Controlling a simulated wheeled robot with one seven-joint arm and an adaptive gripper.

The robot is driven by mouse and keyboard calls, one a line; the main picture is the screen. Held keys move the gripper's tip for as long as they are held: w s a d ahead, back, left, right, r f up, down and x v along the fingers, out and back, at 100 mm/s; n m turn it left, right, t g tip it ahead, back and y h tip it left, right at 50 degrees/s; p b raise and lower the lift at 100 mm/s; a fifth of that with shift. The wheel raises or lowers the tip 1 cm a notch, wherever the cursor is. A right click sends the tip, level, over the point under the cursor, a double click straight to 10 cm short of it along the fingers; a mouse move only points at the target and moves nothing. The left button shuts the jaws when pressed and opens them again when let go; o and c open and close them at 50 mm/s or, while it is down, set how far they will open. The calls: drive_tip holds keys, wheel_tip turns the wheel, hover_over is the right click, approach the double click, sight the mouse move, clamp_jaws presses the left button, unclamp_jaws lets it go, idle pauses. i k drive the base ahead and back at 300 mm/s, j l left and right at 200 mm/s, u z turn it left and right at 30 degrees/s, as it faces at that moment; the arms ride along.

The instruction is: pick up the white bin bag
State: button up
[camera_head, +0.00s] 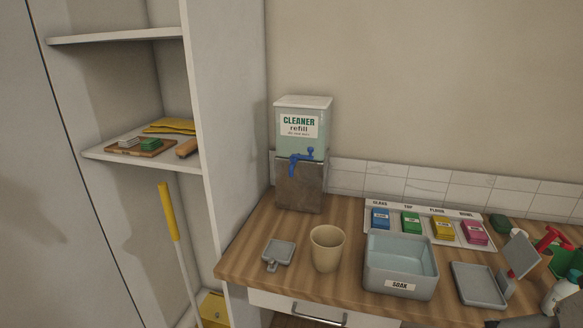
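I cannot make out a white bin bag anywhere in the head view. My gripper is not in view either, so its state and its place relative to the bag do not show. The space below the counter is mostly cut off by the bottom edge of the picture.
A wooden counter (240,262) bears a cleaner dispenser (301,145), a beige cup (327,250), a grey basin (400,290) marked SOAK, a tray of coloured blocks (389,207) and several bottles at right. Left are open shelves (120,155) and a yellow-handled tool (168,212).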

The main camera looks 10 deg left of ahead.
sight(128, 141)
drive_tip(key=k+u, duration=0.1)
drive_tip(key=u, duration=1.35)
